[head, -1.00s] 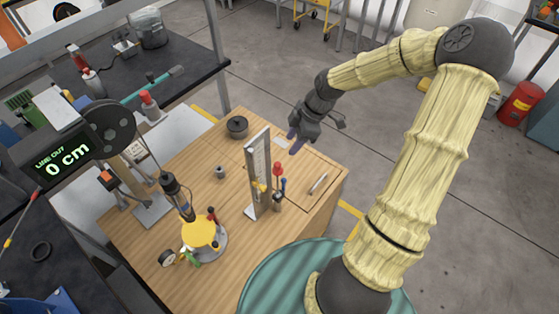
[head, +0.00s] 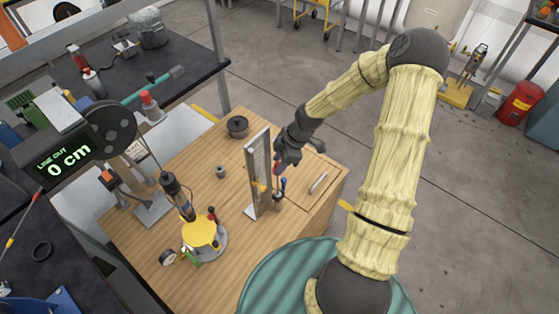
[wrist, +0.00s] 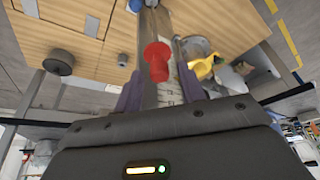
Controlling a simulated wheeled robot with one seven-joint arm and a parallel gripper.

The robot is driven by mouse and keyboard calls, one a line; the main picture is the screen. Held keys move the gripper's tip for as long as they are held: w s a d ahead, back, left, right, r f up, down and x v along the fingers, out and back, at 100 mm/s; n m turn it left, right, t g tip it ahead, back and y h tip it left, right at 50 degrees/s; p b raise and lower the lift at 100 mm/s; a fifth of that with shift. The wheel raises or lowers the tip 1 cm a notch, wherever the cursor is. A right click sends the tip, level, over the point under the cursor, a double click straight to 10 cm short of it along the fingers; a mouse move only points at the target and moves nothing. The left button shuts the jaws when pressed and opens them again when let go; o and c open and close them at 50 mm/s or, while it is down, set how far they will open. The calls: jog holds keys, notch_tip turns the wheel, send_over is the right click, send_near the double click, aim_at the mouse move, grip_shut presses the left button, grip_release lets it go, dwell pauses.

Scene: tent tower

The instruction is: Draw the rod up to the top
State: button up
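The upright stand with a scale (head: 258,165) is on the wooden bench. The rod's red knob (wrist: 157,60) shows in the wrist view in front of the scale. In the head view it is mostly hidden by my gripper (head: 284,165). My gripper also shows in the wrist view (wrist: 160,90), with its purple fingers apart on either side of the red knob. A gap shows at each side, so the fingers look open. A blue-tipped part (head: 283,187) stands beside the scale, below my gripper. The rod's lower part is hard to make out.
A dark round pot (head: 237,127) stands at the bench's back. A yellow-topped disc (head: 199,232) and a hanging dark weight (head: 173,185) are at left. A light bar handle (head: 318,182) lies at right.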

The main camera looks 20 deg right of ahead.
grip_shut()
jog(key=shift+r, duration=0.15)
notch_tip(320, 180, up, 13)
jog(key=p, duration=1)
jog(key=shift+w, duration=0.2)
jog(key=shift+r, duration=0.15)
jog(key=shift+c, duration=0.6)
grip_release()
jog(key=o, duration=0.3)
jog(key=shift+s, duration=0.15)
